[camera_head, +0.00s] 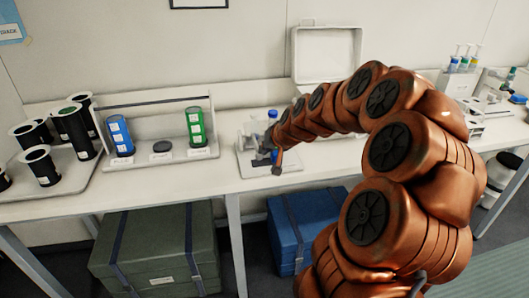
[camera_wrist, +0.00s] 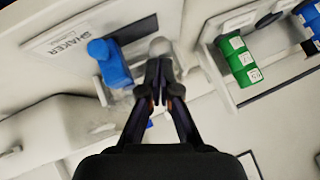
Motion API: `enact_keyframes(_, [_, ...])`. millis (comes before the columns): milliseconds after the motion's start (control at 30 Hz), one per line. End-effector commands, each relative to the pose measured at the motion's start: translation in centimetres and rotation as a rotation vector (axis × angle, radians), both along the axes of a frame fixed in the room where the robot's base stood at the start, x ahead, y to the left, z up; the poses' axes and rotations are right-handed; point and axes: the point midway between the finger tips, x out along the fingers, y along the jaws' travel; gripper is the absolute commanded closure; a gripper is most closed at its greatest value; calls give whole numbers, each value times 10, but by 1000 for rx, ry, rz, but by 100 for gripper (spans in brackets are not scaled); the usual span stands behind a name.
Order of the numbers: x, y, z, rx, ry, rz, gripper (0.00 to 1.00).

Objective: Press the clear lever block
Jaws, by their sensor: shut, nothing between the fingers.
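The shaker (camera_wrist: 62,42) is a pale device with a printed label. It also shows in the head view (camera_head: 247,168) on the bench. A blue-capped part (camera_wrist: 112,65) stands on it, left of my gripper. A greyish rounded piece (camera_wrist: 160,46) lies just beyond my fingertips; I cannot tell whether it is the clear lever block or whether the fingers touch it. My gripper (camera_wrist: 158,66) is shut with its black fingers together and nothing between them. In the head view it is small and dark, over the shaker, and my arm hides part of the device.
A rack with a blue cylinder (camera_head: 120,137), a green cylinder (camera_head: 196,130) and a dark disc (camera_head: 161,147) stands left of the shaker. Several black spools (camera_head: 75,130) stand farther left. An open white case (camera_head: 327,55) is behind my arm. Bins (camera_head: 155,250) sit under the bench.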

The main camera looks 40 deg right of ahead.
Motion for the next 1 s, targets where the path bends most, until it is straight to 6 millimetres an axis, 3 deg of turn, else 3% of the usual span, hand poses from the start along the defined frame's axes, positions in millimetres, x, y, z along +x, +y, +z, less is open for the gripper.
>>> enact_keyframes(33, [-1, 1, -9, -5, -13, 0, 100])
enact_keyframes(600, [-6, 3, -39, -53, -121, 2, 100])
enact_keyframes(1000, [-7, 4, -40, -52, -119, 3, 100])
